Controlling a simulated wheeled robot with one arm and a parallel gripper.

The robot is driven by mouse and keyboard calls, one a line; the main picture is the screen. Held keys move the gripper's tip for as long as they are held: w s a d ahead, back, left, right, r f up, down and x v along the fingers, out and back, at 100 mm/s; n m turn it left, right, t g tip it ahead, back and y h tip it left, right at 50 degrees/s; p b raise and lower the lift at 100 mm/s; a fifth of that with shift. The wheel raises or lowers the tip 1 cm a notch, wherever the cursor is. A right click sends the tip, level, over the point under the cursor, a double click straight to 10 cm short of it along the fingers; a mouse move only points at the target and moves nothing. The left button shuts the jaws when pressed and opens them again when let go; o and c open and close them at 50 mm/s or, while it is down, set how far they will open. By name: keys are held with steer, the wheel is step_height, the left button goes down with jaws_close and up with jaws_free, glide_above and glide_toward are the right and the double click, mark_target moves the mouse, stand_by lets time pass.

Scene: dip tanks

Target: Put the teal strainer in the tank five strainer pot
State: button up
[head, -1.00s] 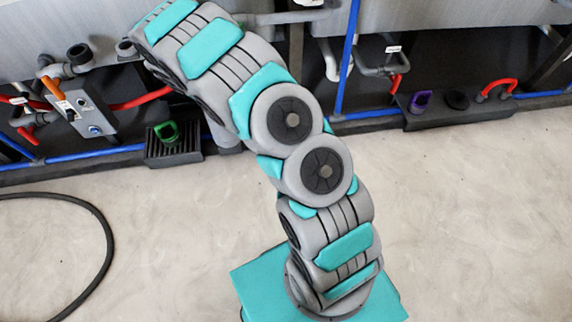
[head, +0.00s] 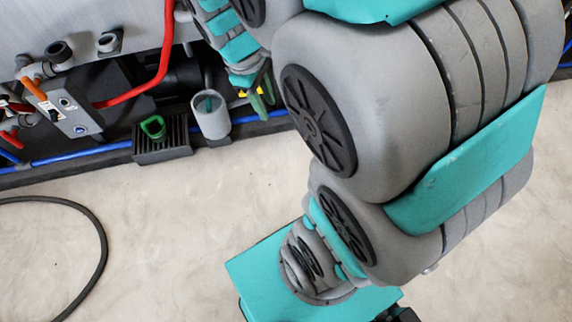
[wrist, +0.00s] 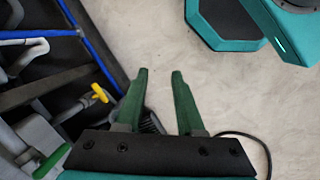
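A grey pot (head: 211,124) stands at the foot of the tank in the head view. A teal piece (head: 208,104), which looks like the teal strainer's handle, shows inside its mouth; the rest is hidden by the pot wall. My gripper (head: 264,98) is right of the pot, apart from it. In the wrist view my gripper (wrist: 161,72) has its two green fingers spread, with nothing between the tips. A green strip (wrist: 52,162) beside grey shapes shows at the lower left there; I cannot tell what it belongs to. No label for tank five is readable.
A green strainer (head: 154,127) sits on a black slatted rack (head: 161,153) left of the pot. A valve box (head: 70,108), red hoses and blue pipes line the tank. A yellow valve handle (wrist: 99,92) is near my gripper. Bare floor (head: 140,240) lies in front.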

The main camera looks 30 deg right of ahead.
steer(key=s+a+r+m+y, duration=0.1)
steer(key=s+a+m, duration=0.1)
steer(key=s, duration=0.6)
steer(key=s+a+r+m+g+y, duration=0.1)
steer(key=s+a+m, duration=0.2)
steer(key=s+m, duration=0.2)
steer(key=s, duration=0.3)
steer(key=shift+s, duration=0.3)
